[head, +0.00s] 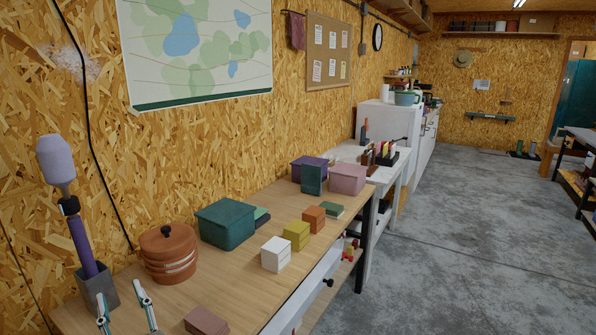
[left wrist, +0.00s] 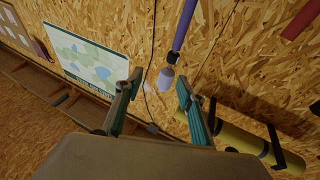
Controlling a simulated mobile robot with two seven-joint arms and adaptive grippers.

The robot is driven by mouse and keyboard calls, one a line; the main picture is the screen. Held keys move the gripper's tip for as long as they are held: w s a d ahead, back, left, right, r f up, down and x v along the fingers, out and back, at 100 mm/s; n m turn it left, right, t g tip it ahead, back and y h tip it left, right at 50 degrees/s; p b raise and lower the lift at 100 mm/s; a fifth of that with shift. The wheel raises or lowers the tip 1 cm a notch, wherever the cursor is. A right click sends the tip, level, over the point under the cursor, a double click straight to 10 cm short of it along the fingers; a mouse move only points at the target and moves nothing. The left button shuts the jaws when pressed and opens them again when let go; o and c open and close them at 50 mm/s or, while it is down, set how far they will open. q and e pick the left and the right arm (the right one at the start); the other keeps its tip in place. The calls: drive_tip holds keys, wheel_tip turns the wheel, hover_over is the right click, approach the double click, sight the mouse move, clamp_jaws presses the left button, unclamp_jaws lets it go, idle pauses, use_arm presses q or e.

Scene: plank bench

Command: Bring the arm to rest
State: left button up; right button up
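My left gripper (head: 122,302) shows at the bottom left of the head view, in front of the terracotta pot (head: 168,250) and just right of a grey holder (head: 97,292). Its two teal-and-grey fingers stand apart with nothing between them. In the left wrist view the left gripper (left wrist: 158,92) is also open and empty, facing the chipboard wall. The rest of the left arm is out of the head view. My right gripper is in neither view.
A purple-handled tool with a lavender head (head: 56,160) stands tall in the grey holder, close to the left gripper. Along the bench (head: 225,285) are a teal box (head: 226,223), a white block (head: 276,254) and a brown block (head: 206,321). Open concrete floor (head: 440,250) lies right.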

use_arm(q)
drive_tip(key=s+d+f+m+t+h, duration=0.1)
drive_tip(key=d+f+m+t+h, duration=0.1)
drive_tip(key=d+f+m+h, duration=0.55)
drive_tip(key=s+d+f+m+t+h, duration=0.2)
drive_tip(key=d+f+m+h, duration=0.35)
drive_tip(key=d+h, duration=0.4)
drive_tip(key=s+f+g, duration=0.4)
drive_tip(key=s+f, duration=0.2)
drive_tip(key=f, duration=0.4)
drive_tip(key=s+d+f+g, duration=0.1)
drive_tip(key=s+f+g, duration=0.3)
drive_tip(key=f, duration=0.7)
drive_tip(key=shift+s+f+g, duration=0.2)
drive_tip(key=shift+s+g, duration=0.2)
drive_tip(key=shift+s, duration=0.8)
